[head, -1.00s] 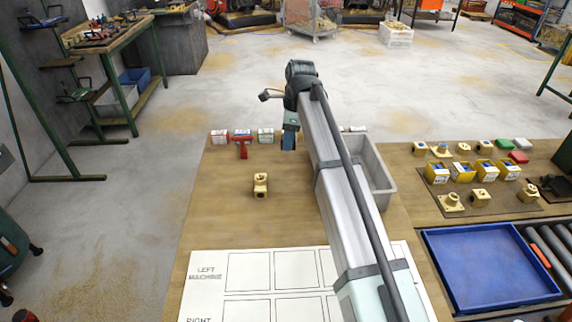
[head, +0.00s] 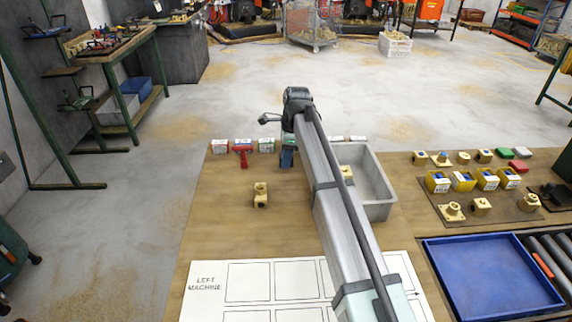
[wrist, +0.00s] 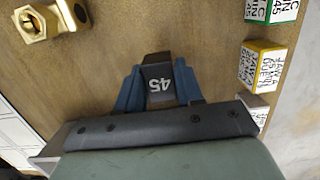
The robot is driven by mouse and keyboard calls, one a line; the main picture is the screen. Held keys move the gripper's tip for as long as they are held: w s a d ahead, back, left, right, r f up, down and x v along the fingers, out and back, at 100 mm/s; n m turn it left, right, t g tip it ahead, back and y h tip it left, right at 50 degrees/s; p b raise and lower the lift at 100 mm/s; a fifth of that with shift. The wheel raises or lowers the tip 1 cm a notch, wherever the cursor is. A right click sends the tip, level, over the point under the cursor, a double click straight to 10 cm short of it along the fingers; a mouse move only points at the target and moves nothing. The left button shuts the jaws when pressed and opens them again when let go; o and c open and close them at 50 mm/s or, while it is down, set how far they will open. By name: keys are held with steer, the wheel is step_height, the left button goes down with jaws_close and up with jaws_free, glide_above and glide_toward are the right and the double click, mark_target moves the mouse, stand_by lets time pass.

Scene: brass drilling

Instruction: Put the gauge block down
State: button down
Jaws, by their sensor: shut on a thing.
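My gripper (wrist: 160,90) is shut on the gauge block, a dark block marked 45 (wrist: 160,84), held between its blue fingers in the wrist view. In the head view my gripper (head: 287,158) is over the wooden bench (head: 225,225), just left of the grey bin and near the row of small boxes. The block itself is hard to make out there. I cannot tell whether its underside touches the bench.
A brass fitting (head: 260,194) stands left of my arm, also seen in the wrist view (wrist: 37,22). The grey bin (head: 382,212) holds a brass part. Bare bench lies around the fitting.

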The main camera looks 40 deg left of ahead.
steer(key=shift+f, duration=1.6)
steer(key=shift+f, duration=0.1)
steer(key=c, duration=0.7)
jaws_free()
steer(key=r, duration=0.4)
steer(key=w+d+r, duration=0.1)
steer(key=r, duration=0.7)
steer(key=shift+w+d, duration=0.15)
steer(key=shift+w, duration=0.1)
